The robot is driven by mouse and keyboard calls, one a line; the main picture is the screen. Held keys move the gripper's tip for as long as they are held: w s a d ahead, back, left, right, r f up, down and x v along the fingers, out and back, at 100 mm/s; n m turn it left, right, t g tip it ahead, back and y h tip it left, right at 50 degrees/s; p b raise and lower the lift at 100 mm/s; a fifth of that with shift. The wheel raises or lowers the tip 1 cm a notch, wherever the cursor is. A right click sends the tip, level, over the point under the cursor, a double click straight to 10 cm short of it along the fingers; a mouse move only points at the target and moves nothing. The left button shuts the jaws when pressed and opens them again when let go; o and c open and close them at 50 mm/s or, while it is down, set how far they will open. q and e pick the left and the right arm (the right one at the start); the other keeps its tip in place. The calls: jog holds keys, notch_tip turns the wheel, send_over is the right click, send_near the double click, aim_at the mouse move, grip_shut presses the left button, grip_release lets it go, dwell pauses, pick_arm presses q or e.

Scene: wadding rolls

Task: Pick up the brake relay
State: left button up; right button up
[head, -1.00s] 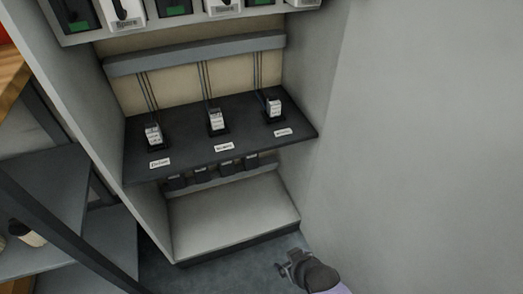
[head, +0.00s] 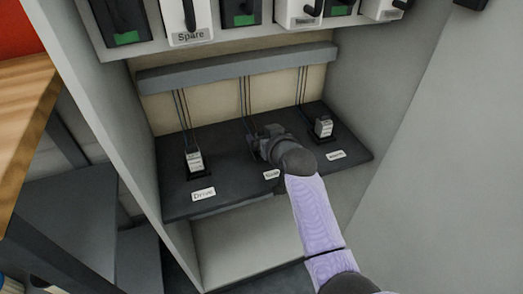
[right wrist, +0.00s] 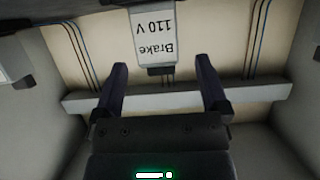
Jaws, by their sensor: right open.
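The brake relay (right wrist: 156,38) is a white block with "Brake 110 V" on it, shown upside down in the right wrist view. It stands in a dark socket on the shelf. My right gripper (right wrist: 162,72) is open, its two fingers on either side of the relay's line and the relay just beyond the tips, not gripped. In the head view my right gripper (head: 260,142) covers the middle relay position, so the brake relay is hidden there. My left gripper is not in view.
A relay (head: 194,161) stands left behind a "Drive" label (head: 203,194), and another relay (head: 323,127) stands at right. All sit on a dark shelf (head: 230,192) in a cabinet with side walls. Wires run up to a grey rail (head: 235,66). A row of spare units hangs above.

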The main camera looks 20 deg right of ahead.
jog(key=shift+w+r, duration=0.1)
grip_shut()
dwell(0.3)
